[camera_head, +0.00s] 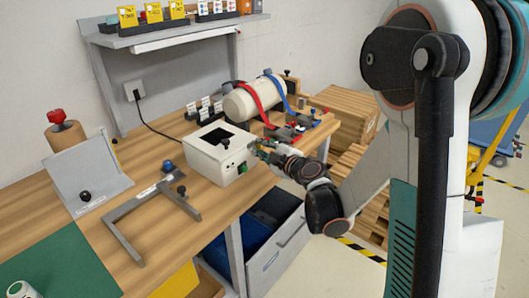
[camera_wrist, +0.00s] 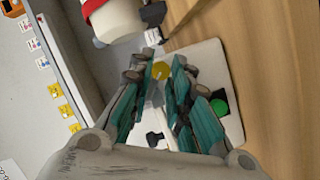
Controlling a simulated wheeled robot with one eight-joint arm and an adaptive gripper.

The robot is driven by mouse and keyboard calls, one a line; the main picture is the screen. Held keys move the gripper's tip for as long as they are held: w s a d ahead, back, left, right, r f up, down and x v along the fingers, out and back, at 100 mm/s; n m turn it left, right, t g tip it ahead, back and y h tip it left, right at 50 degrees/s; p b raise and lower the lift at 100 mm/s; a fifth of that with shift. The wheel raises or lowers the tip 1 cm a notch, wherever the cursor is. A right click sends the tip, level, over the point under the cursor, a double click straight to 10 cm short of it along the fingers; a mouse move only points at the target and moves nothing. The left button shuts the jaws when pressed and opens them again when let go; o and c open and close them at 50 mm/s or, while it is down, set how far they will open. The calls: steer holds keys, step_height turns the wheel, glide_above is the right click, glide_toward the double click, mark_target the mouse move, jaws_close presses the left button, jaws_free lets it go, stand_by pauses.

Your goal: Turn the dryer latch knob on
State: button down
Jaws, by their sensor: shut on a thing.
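The dryer looks to be the white box (camera_head: 205,158) on the wooden bench, with a dark opening in its top. Its pale panel also shows in the wrist view (camera_wrist: 208,62), with a green button (camera_wrist: 219,107) on its right side. My gripper (camera_head: 257,147) is at the box's right-hand side. In the wrist view my gripper (camera_wrist: 160,82) has its teal fingers close around a small part with a yellow round piece (camera_wrist: 160,70), which seems to be the latch knob. The fingers hide most of it, so its turned position cannot be told.
A cream cylinder (camera_head: 243,103) with red and blue straps lies behind the box. A grey angled bracket (camera_head: 125,222) and a tilted grey panel (camera_head: 82,172) are to the left. Wooden crates (camera_head: 345,115) stand at the right.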

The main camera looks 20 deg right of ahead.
steer(key=shift+f+n, duration=0.1)
steer(key=shift+n, duration=0.3)
steer(key=shift+t, duration=0.3)
steer(key=c, duration=1.5)
jaws_free()
steer(key=v, duration=1.2)
steer(key=shift+a, duration=0.15)
steer(key=shift+a, duration=0.1)
